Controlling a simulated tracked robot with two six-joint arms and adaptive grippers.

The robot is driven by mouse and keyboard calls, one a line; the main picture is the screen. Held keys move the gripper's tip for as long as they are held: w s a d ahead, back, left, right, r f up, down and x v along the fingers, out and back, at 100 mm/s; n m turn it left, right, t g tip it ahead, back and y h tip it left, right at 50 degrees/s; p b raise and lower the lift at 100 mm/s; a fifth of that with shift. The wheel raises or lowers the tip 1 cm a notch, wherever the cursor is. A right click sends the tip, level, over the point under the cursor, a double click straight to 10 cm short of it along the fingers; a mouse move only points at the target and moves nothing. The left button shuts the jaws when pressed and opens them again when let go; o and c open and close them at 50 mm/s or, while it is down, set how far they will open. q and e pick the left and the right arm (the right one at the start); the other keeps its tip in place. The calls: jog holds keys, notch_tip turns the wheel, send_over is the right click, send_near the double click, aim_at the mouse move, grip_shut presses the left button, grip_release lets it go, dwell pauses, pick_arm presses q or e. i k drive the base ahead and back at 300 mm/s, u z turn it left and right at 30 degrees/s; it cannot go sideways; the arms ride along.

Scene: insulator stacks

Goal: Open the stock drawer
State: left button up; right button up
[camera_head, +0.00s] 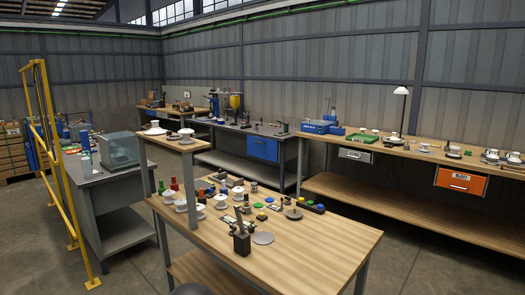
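Several drawer fronts show under the benches, and I cannot tell which one is the stock drawer. An orange drawer (461,180) with a white label hangs under the right wooden bench and looks shut; its label is too small to read surely. A smaller grey drawer (355,154) with a label hangs farther left under the same bench and looks shut. A blue drawer front (263,148) sits under the grey bench at the back and looks shut. Neither of my grippers can be made out in this view.
A wooden table (325,246) stands close in front, bearing white insulator parts, coloured pieces and a black fixture (241,240). A yellow rail (57,180) and a grey bench (92,176) stand at left. Open floor (410,245) lies between the table and the right bench (350,197).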

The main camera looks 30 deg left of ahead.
aim_at(264, 149)
jog(key=z, duration=0.35)
jog(key=i, duration=6.05)
jog(key=u, duration=1.95)
